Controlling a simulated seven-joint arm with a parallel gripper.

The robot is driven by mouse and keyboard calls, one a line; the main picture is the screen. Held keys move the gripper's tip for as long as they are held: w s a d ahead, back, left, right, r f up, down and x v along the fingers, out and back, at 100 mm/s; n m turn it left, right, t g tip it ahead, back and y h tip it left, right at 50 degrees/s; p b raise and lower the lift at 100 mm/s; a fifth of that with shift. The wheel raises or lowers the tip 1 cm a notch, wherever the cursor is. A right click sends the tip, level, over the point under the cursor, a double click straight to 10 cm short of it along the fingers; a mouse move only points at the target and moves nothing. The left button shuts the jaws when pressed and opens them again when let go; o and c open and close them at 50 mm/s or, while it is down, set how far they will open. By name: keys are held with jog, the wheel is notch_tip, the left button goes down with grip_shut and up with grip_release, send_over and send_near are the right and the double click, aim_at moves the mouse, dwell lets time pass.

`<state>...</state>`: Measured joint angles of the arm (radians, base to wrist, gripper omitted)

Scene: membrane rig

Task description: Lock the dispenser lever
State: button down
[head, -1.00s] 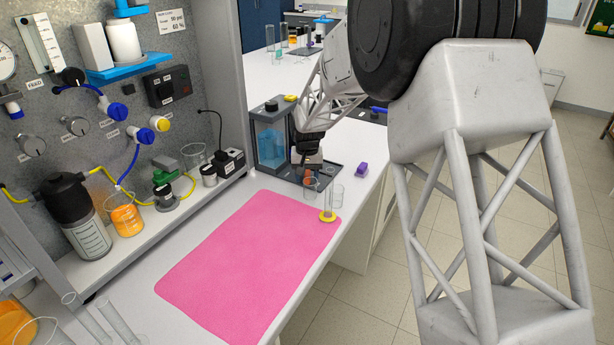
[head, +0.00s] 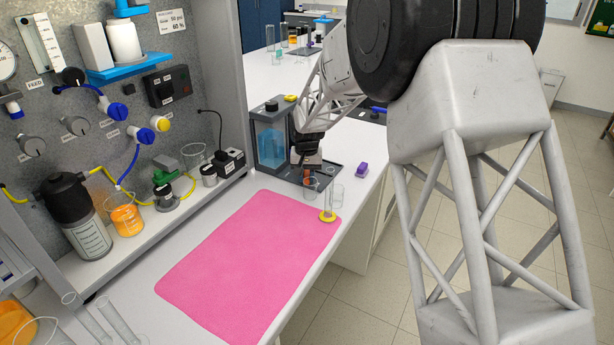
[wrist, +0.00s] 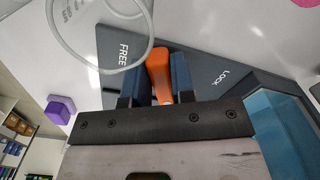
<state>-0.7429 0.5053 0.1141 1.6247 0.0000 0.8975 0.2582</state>
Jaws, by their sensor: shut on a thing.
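The dispenser (head: 270,135), with a blue clear tank in a dark grey frame, stands at the far end of the bench. Its dark base plate (wrist: 190,62) carries the printed words FREE and LOCK. The orange lever (wrist: 159,68) lies between these two words in the wrist view, its tip closer to FREE. My gripper (wrist: 158,90) has a dark finger on each side of the lever and is shut on it. In the head view my gripper (head: 307,165) is low over the base plate, and the arm hides part of the dispenser area.
A glass beaker (head: 311,188) stands close to the lever, and its rim (wrist: 92,45) shows in the wrist view. A cylinder with a yellow foot (head: 328,215) and a purple block (head: 361,171) are nearby.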

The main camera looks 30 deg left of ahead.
aim_at(295, 178)
jog(key=m, duration=0.1)
jog(key=a+m, duration=0.1)
jog(key=m, duration=0.1)
jog(key=shift+s+a+m, duration=0.25)
jog(key=shift+m, duration=0.15)
jog(key=m, duration=0.1)
jog(key=a+m, duration=0.1)
jog(key=shift+m, duration=0.4)
jog(key=shift+w+a+m, duration=0.1)
jog(key=shift+a+m, duration=0.2)
jog(key=shift+m, duration=0.55)
jog(key=shift+w+a+m, duration=0.1)
jog(key=shift+a+m, duration=0.25)
jog(key=shift+m, duration=0.55)
jog(key=shift+w+a+m, duration=0.1)
jog(key=shift+a+m, duration=0.2)
jog(key=shift+m, duration=0.55)
jog(key=c, duration=1)
grip_release()
jog(key=shift+o, duration=0.2)
jog(key=shift+r, duration=0.1)
notch_tip(295, 178, up, 8)
jog(key=shift+f, duration=0.2)
